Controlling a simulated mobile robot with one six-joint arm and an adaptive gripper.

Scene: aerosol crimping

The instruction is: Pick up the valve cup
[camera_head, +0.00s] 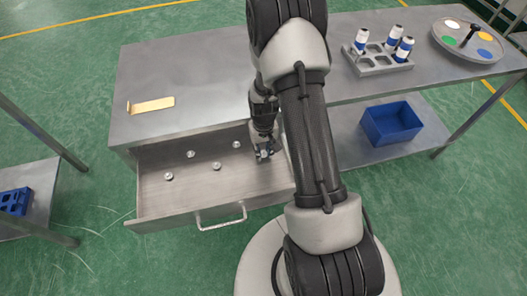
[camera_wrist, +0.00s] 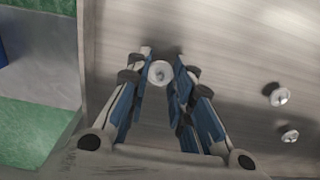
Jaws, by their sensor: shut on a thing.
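A small silvery valve cup (camera_wrist: 160,73) sits between the fingertips of my gripper (camera_wrist: 161,78) in the wrist view. The blue-padded fingers are shut on it. In the head view my gripper (camera_head: 264,154) reaches down into the open drawer (camera_head: 200,195) near its right side; the held cup is hard to make out there. Several other valve cups lie loose on the drawer floor, among them one at the left (camera_head: 169,177) and one nearer the gripper (camera_head: 236,144). Two of the loose cups show at the right of the wrist view (camera_wrist: 276,95), clear of the fingers.
The drawer's side wall stands close to my gripper. On the metal bench (camera_head: 190,80) lies a gold plate (camera_head: 151,105). A grey rack (camera_head: 378,63) with several cans and a round tray (camera_head: 467,42) stand at the right. A blue bin (camera_head: 391,123) sits on the lower shelf.

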